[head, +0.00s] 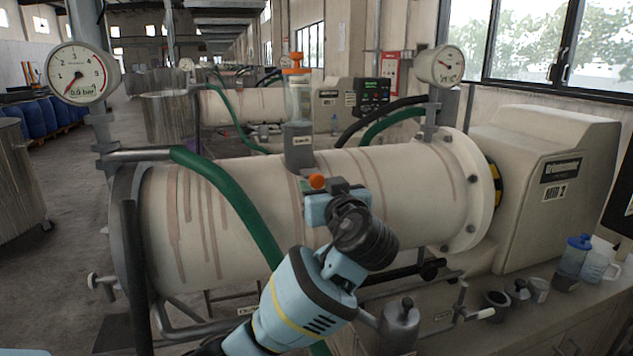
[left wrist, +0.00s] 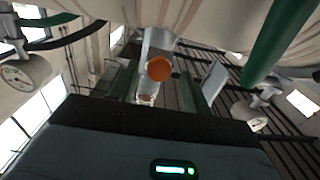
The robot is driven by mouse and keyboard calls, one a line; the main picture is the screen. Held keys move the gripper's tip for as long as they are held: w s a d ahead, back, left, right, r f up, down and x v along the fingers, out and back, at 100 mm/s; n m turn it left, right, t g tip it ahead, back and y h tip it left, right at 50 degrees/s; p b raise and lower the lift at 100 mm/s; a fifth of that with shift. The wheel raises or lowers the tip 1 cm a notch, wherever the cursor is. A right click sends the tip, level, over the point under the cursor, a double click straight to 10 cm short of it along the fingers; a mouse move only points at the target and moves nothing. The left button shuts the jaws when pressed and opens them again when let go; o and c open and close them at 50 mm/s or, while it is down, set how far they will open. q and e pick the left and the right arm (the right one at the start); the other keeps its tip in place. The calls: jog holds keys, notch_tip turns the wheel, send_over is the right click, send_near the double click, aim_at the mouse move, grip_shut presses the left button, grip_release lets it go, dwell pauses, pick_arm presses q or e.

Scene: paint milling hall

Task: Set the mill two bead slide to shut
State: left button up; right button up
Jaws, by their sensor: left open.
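Mill two is the cream drum (head: 420,185) with paint streaks, joined to a housing labelled Mill 2 (head: 556,195). A clear hopper (head: 299,98) with an orange top stands on the drum, above a grey labelled block (head: 299,145). An orange knob (head: 317,181) shows just below this block and looks like the bead slide's end. In the left wrist view the orange knob (left wrist: 158,68) is on a grey body. My left gripper (head: 330,194) is open, close to the knob, its fingers on either side in the wrist view. Contact and the slide's position cannot be told.
A green hose (head: 235,200) runs across the drum left of my arm. Gauges (head: 77,75) and (head: 440,66) stand at both ends. Pipes and a grey canister (head: 399,325) are below right. Cups and a blue-lidded jug (head: 572,262) stand on the right ledge.

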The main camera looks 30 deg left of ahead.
aim_at(318, 183)
pick_arm(q)
jog(key=shift+x, duration=1.55)
